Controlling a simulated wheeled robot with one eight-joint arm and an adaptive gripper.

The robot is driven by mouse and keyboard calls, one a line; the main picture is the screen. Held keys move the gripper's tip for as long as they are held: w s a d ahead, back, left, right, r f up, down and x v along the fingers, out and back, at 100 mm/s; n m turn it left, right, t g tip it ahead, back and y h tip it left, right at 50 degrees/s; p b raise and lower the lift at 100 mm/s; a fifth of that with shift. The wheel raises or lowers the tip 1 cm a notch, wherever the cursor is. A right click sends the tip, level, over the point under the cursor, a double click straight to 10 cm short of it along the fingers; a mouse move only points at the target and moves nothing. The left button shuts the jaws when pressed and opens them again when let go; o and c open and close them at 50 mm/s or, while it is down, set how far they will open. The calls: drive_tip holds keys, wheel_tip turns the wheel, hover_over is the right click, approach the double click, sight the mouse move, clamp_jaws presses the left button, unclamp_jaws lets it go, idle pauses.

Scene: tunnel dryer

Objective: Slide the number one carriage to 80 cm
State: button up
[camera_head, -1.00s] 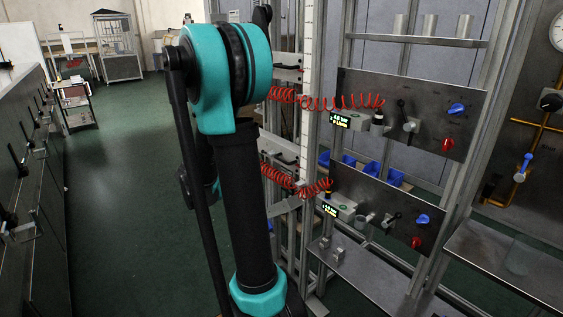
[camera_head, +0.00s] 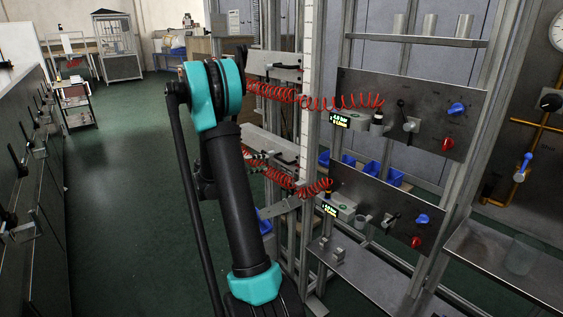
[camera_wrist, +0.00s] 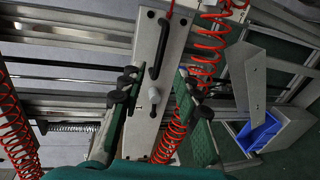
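Two pale carriage plates, the upper one (camera_head: 273,66) and the lower one (camera_head: 268,146), stand beside a white vertical scale strip (camera_head: 307,75) in the head view. I cannot read which is number one, nor the scale's figures. In the head view my arm partly hides the carriages' left side.
Red coiled hoses (camera_head: 340,102) run from the carriages to the upper valve panel (camera_head: 425,125) and the lower panel (camera_head: 385,195). Blue bins (camera_head: 372,169) sit behind the frame; one blue bin (camera_wrist: 258,133) shows in the wrist view. The green floor (camera_head: 130,200) at left is clear.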

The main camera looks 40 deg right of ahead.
sight(282, 160)
drive_tip(key=x, duration=1.1)
clamp_jaws()
